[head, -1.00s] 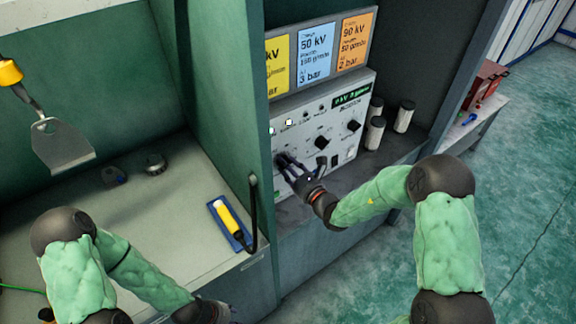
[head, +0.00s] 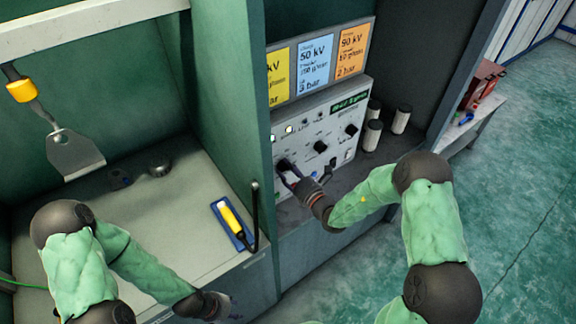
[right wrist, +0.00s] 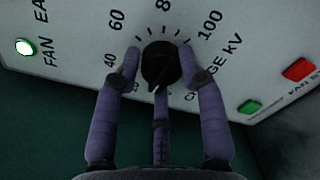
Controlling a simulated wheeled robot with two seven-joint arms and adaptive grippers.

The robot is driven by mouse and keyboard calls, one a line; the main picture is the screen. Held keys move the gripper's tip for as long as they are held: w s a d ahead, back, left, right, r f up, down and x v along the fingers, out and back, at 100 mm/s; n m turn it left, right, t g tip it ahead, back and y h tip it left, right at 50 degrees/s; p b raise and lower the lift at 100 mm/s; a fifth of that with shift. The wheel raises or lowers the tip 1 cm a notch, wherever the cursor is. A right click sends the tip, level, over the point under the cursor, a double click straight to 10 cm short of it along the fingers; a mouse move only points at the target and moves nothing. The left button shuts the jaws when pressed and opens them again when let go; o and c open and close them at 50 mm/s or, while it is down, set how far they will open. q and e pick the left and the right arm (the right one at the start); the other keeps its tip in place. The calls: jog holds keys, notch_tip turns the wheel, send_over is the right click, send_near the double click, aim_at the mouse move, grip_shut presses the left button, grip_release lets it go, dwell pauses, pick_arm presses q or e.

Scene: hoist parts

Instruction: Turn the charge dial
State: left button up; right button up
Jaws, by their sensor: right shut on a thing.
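The charge dial (right wrist: 158,66) is a black knob on a pale control panel (head: 345,123), with a scale marked 40, 60, 80, 100 and "CHARGE kV" in the right wrist view. Its white pointer mark shows at the knob's lower edge. My right gripper (right wrist: 160,60) has its purple fingers around the knob, one on each side and a third below. In the head view the right gripper (head: 287,172) reaches the panel's lower left, where it partly hides the dial. My left gripper (head: 228,303) is low over the bench front; its fingers are too small to read.
Yellow, blue and orange cards (head: 316,64) stand above the panel. A green lit lamp (right wrist: 25,47) and a red button (right wrist: 298,69) flank the dial. A green partition (head: 232,90) separates the left bench, holding a yellow-handled tool (head: 232,222).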

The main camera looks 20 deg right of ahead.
jog(key=m+p, duration=0.1)
jog(key=m, duration=0.1)
jog(key=r+m+p, duration=0.1)
jog(key=shift+w+d+m+p, duration=0.25)
jog(key=shift+d+m+p, duration=0.05)
jog(key=m+p, duration=0.3)
jog(key=m, duration=0.1)
jog(key=shift+f+m, duration=0.1)
jog(key=shift+m, duration=0.2)
jog(key=m+p, duration=0.2)
jog(key=m, duration=0.2)
jog(key=shift+d+f, duration=0.1)
jog(key=shift+f, duration=0.05)
jog(key=shift+f+m+p, duration=0.15)
jog(key=shift+m+p, duration=0.35)
jog(key=shift+m, duration=0.55)
jog(key=shift+f+m+p, duration=0.1)
jog(key=shift+m+p, duration=0.35)
jog(key=shift+m, duration=0.6)
jog(key=shift+s, duration=0.1)
jog(key=shift+f, duration=0.1)
